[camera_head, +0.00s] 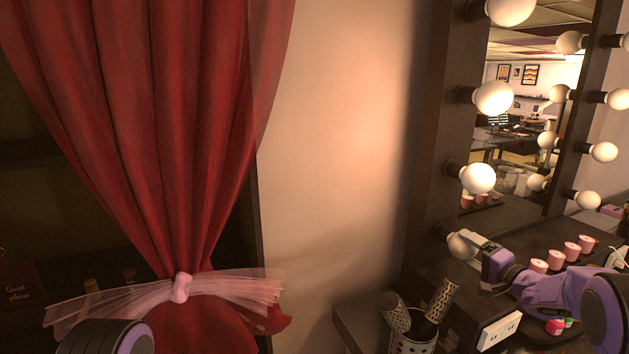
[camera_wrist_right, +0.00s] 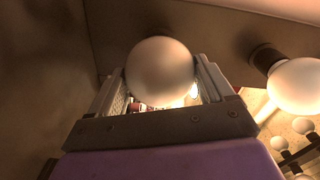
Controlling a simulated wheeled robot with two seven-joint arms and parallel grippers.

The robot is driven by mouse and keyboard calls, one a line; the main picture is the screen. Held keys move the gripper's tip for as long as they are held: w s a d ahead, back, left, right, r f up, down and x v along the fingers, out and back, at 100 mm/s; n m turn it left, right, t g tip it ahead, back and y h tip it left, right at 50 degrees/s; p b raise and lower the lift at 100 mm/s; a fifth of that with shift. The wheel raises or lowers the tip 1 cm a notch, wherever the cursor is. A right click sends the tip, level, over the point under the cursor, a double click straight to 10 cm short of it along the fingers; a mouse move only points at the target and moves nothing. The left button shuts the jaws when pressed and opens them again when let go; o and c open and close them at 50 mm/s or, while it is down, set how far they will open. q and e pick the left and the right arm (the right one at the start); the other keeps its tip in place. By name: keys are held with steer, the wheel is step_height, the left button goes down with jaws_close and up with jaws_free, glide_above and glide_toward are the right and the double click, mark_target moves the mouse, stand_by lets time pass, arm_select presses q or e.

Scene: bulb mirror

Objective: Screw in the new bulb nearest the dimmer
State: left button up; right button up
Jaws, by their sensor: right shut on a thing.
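My right gripper (camera_head: 468,241) is shut on a round white bulb (camera_head: 461,245) at the lowest socket (camera_head: 441,231) of the mirror frame's left column. The bulb looks unlit. The bulb just above (camera_head: 479,178) glows. In the wrist view a neighbouring bulb (camera_wrist_right: 298,86) shows at the right. My left gripper is out of view. I cannot tell which item is the dimmer.
The dark mirror frame (camera_head: 437,130) carries several bulbs, and the mirror (camera_head: 512,215) reflects more. Pink jars (camera_head: 556,258) stand on the counter behind my right arm. A white plate with two squares (camera_head: 499,331) and a holder with brushes (camera_head: 413,346) are in front. A red curtain (camera_head: 180,120) hangs left.

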steer(key=o, duration=1)
steer(key=shift+r, duration=0.15)
